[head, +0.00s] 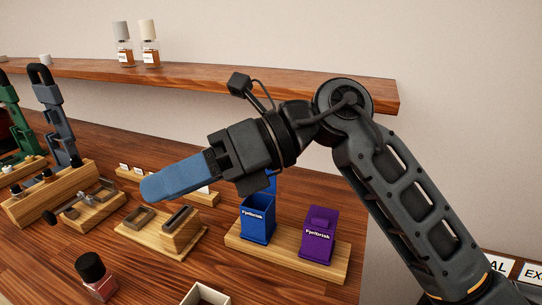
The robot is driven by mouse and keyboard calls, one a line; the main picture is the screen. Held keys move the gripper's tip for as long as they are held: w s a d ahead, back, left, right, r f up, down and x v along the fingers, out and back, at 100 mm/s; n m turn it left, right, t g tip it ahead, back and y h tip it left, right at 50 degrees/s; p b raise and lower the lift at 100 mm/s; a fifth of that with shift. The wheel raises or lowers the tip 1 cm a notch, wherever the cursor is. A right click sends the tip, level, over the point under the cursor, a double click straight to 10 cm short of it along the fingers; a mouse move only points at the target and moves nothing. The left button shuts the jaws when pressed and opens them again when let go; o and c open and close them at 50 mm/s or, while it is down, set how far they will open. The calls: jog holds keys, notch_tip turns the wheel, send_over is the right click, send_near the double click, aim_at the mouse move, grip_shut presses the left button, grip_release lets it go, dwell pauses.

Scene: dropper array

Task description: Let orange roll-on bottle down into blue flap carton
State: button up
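The blue carton (257,225) stands upright on a pale wooden base, its top open and its flap raised at the back. My gripper (152,188) is above the table to the left of the blue carton, with its blue fingers pointing left. I see the fingers from the side, one covering the other, so their gap and anything between them are hidden. I cannot make out an orange roll-on bottle. A pinkish bottle with a black cap (97,277) stands at the front left.
A purple carton (319,240) stands right of the blue one on the same wooden base (286,258). Wooden holders (150,237) lie to the left. A white open box (205,295) is at the front edge. A shelf (220,80) with two bottles runs behind.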

jog(key=w+d+r+t+h, duration=0.1)
jog(key=w+d+t+h, duration=0.5)
jog(key=w+d+h, duration=0.7)
jog(key=w+a+f+y, duration=0.1)
jog(key=f, duration=0.1)
jog(key=a+f+y, duration=0.1)
jog(key=f, duration=0.1)
jog(key=w+a+f+y, duration=0.1)
jog(key=f, duration=0.1)
jog(key=shift+w+a+f+p, duration=0.25)
jog(key=shift+w+a+p, duration=0.05)
jog(key=shift+c, duration=0.2)
grip_shut()
